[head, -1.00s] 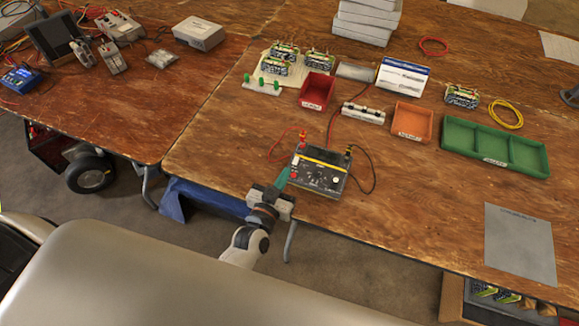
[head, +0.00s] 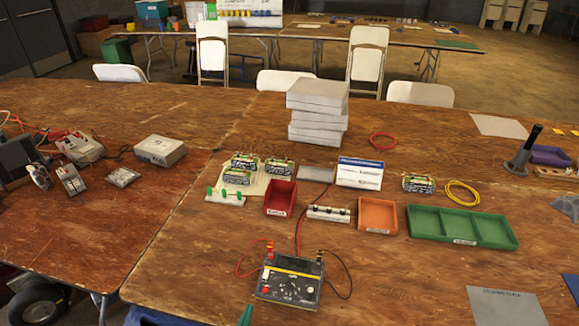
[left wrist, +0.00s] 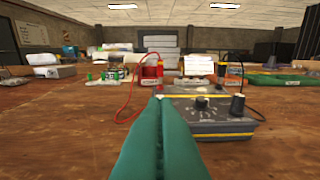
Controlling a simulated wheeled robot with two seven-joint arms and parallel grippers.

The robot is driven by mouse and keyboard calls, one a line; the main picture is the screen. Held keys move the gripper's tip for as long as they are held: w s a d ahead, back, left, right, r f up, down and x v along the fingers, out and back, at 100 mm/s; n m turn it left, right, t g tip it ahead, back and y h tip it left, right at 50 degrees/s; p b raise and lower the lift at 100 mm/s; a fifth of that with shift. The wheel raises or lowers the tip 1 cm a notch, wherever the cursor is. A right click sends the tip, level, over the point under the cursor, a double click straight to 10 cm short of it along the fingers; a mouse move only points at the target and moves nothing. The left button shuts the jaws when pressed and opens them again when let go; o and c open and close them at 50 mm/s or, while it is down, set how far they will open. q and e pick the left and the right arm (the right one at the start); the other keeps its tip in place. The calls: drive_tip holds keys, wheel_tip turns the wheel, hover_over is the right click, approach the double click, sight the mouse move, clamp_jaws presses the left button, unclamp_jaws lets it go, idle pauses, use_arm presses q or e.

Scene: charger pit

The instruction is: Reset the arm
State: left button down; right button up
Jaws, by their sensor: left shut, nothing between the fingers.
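My left gripper (head: 246,315) shows only as green fingertips at the bottom edge of the head view, in front of the charger's near left corner. In the left wrist view its green fingers (left wrist: 158,104) are pressed together with nothing between them. The black charger box (head: 289,282), with a yellow stripe, knob, and red and black leads, sits on the table just beyond. It also shows in the left wrist view (left wrist: 212,120), to the right of the fingers. The rest of my left arm is out of the head view. My right gripper is in neither view.
Behind the charger stand a red bin (head: 280,198), an orange bin (head: 377,215), a green tray (head: 462,226) and battery packs (head: 279,166). A stack of white boxes (head: 317,108) is farther back.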

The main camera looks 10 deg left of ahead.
use_arm(q)
drive_tip(key=s+a+r+m+g, duration=0.1)
drive_tip(key=s+a+r+g, duration=0.1)
drive_tip(key=s+g, duration=0.5)
drive_tip(key=s+a+r+g, duration=0.2)
drive_tip(key=s+g, duration=0.4)
drive_tip(key=s, duration=0.1)
wheel_tip(320, 180, down, 28)
drive_tip(key=s+g, duration=0.2)
drive_tip(key=s, duration=0.1)
drive_tip(key=s+a+f, duration=0.1)
drive_tip(key=s+f, duration=0.6)
drive_tip(key=s+a+f+g, duration=0.1)
drive_tip(key=s+a+f, duration=0.1)
drive_tip(key=s+f, duration=0.5)
drive_tip(key=shift+s+a+f+m+y, duration=0.15)
drive_tip(key=shift+s+a+m+y, duration=0.2)
drive_tip(key=shift+s, duration=0.35)
